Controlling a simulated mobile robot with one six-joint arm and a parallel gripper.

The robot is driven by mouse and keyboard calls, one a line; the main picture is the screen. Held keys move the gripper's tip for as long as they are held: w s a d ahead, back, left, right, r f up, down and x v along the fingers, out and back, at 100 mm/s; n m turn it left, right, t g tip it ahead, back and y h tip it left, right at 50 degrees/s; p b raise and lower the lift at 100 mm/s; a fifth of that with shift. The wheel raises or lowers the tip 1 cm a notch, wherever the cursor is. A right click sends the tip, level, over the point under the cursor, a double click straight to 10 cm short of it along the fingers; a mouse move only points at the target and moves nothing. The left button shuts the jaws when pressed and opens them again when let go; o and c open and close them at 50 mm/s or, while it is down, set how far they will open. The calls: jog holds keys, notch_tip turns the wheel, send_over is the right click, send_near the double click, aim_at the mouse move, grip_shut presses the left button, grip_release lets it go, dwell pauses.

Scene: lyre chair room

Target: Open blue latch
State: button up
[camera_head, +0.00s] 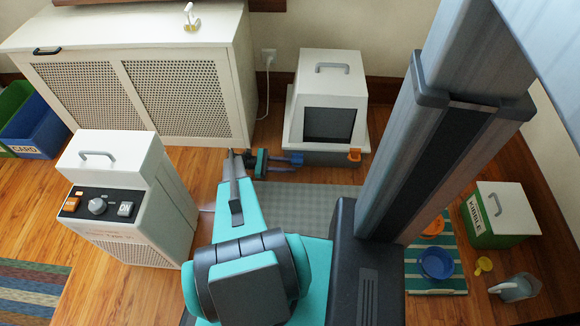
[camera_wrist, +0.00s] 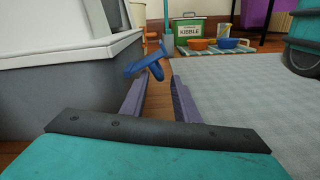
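The blue latch (camera_head: 297,158) is on the front of a white box with a grey base (camera_head: 330,118), low at its left corner. My gripper (camera_head: 283,161) is at that corner, reaching across the box's front from the left. In the wrist view the blue latch (camera_wrist: 146,63) sticks out from the box's grey base (camera_wrist: 60,90), tilted. It lies at the tips of my gripper's two fingers (camera_wrist: 160,76), nearer the left one. The fingers are apart. I cannot tell whether either touches the latch.
An orange latch (camera_head: 354,155) is at the box's right front corner. A grey mat (camera_head: 300,205) lies before the box. A white machine (camera_head: 130,205) stands at left. A kibble box (camera_head: 500,215) and a blue bowl (camera_head: 436,263) are at right.

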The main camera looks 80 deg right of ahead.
jog(key=w+b, duration=0.1)
jog(key=w, duration=0.2)
jog(key=w+b, duration=0.2)
jog(key=w, duration=0.2)
jog(key=w+a+b, duration=0.1)
jog(key=w+b, duration=0.1)
jog(key=w, duration=0.2)
jog(key=shift+a+f, duration=0.1)
jog(key=shift+w+a+r+b, duration=0.1)
jog(key=shift+w+r+b, duration=0.1)
jog(key=shift+w+b, duration=0.65)
jog(key=shift+w+r, duration=0.1)
jog(key=shift+w, duration=0.05)
